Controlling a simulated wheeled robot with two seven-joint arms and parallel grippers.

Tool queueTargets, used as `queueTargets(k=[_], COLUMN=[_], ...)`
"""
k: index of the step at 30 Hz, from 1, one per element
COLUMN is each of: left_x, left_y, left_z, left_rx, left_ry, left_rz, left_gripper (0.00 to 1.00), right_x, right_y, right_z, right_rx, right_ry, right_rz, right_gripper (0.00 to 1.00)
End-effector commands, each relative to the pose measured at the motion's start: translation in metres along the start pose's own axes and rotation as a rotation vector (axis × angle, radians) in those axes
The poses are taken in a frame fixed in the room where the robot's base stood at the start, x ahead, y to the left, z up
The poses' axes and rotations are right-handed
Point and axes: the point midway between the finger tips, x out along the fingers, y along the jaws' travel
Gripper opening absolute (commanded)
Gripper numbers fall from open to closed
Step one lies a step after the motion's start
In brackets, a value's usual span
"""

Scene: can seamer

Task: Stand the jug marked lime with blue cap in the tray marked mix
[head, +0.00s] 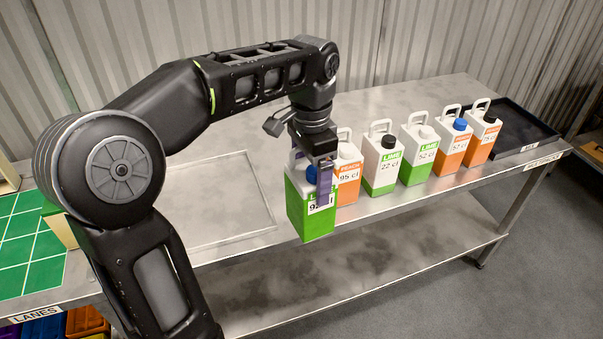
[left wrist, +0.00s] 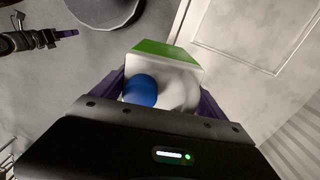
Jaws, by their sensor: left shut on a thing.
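The lime jug with the blue cap (head: 310,222) is white above and green below. My left gripper (head: 325,180) is shut on it from above and holds it upright at the front of the table row. The blue cap also shows in the left wrist view (left wrist: 140,91), between the purple fingers. The dark tray (head: 540,132), with a small label that seems to read MIX, lies at the table's far right end; the part I see looks empty. My right gripper (left wrist: 66,33) seems to show small at the upper left of the left wrist view; its jaws are unclear.
Several other jugs stand in a row between the held jug and the tray: a peach jug (head: 348,172) close behind it, lime jugs (head: 381,165) (head: 417,155), and peach jugs (head: 452,147) (head: 482,138). A green tiled area (head: 25,245) lies at left. The table's middle is clear.

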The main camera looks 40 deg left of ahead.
Motion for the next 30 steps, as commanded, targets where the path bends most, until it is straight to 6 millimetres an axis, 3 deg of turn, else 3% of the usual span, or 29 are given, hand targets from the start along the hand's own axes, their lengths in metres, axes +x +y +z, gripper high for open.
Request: queueTargets(k=[11,21,30], left_x=[0.032,0.075,0.084], left_y=[0.014,0.045,0.053], left_z=[-0.055,-0.117,-0.129], left_rx=[-0.205,-0.452,-0.515], left_ry=[0.004,0.0,0.001], left_rz=[0.006,-0.002,-0.008], left_gripper=[0.11,0.11,0.11], right_x=[0.0,0.0,0.0], right_y=[-0.001,0.0,0.0], right_z=[0.0,0.0,0.0], right_rx=[-0.001,0.0,0.0], right_ry=[0.001,0.0,0.0], right_rz=[0.0,0.0,0.0], right_gripper=[0.36,0.36,0.36])
